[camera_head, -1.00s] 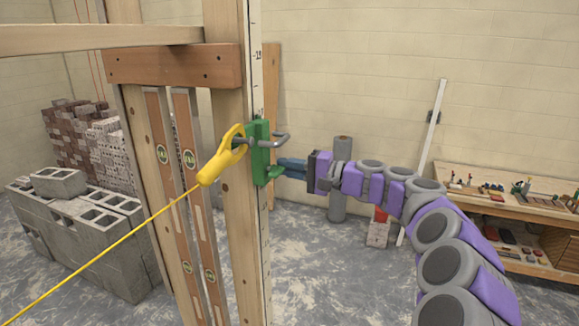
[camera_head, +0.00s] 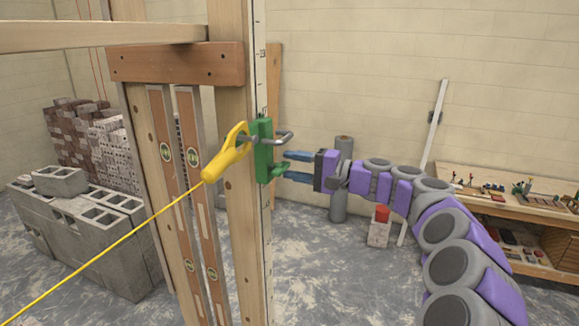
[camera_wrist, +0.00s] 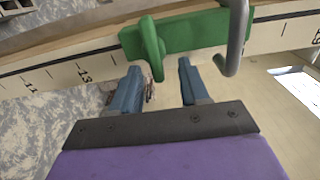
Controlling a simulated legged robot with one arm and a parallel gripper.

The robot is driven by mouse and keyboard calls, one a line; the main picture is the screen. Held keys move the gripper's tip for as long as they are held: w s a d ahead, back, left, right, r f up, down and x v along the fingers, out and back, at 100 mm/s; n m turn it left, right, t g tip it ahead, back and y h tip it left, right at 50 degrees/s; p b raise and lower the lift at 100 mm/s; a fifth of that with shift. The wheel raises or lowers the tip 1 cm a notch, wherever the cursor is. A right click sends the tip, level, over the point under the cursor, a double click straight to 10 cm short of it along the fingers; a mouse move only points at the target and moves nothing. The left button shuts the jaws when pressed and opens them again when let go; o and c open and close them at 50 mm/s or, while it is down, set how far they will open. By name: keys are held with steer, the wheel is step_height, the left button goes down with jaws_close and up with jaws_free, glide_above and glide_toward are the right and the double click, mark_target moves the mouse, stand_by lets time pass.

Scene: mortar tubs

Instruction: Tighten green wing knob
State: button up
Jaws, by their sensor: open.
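The green wing knob (camera_wrist: 153,48) sticks out from a green clamp block (camera_wrist: 195,33) on the marked wooden post. In the head view the knob (camera_head: 279,169) is at the lower end of the block (camera_head: 264,145). My gripper (camera_wrist: 158,72) is open, its two blue fingers pointing at the block. In the wrist view the knob's tip lies between the fingertips, nearer the left finger; I cannot tell whether they touch. In the head view my gripper (camera_head: 287,167) is just right of the block, one finger above the other.
A grey metal hook (camera_head: 280,139) juts from the block close above the upper finger; it also shows in the wrist view (camera_wrist: 232,45). A yellow line holder (camera_head: 226,155) with a taut line sits left of the post. A workbench (camera_head: 500,195) stands at right.

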steer(key=b+v, duration=0.2)
steer(key=v, duration=1.4)
steer(key=shift+d+r+b, duration=0.15)
steer(key=shift+d+b, duration=0.05)
steer(key=shift+b, duration=0.1)
steer(key=shift+s+a, duration=0.1)
steer(key=shift+s, duration=0.05)
steer(key=s+a+f+n+g+h+b, duration=0.3)
steer(key=s+a+f+g+b, duration=0.35)
steer(key=s+a, duration=0.55)
steer(key=s+a+f+n+h+b, duration=0.1)
steer(key=s+a+f+h+b, duration=0.15)
steer(key=s+f, duration=0.4)
steer(key=s+a+f+n+h+b, duration=0.1)
steer(key=s+f+h+b, duration=0.15)
steer(key=s+f, duration=0.4)
steer(key=s+d+f+h+b, duration=0.3)
steer(key=s+d+f, duration=0.2)
steer(key=f, duration=0.4)
steer(key=s+d+f+g+h+b, duration=0.1)
steer(key=s+d+f+h+b, duration=0.2)
steer(key=s+d+f, duration=0.2)
steer(key=s+d+f+h+b, duration=0.3)
steer(key=s+d+f, duration=0.2)
steer(key=s+f, duration=0.5)
step_height(320, 180, down, 4)
steer(key=shift+d+r+m+b, duration=0.1)
steer(key=shift+d+m+b, duration=0.2)
steer(key=shift+d+m, duration=0.1)
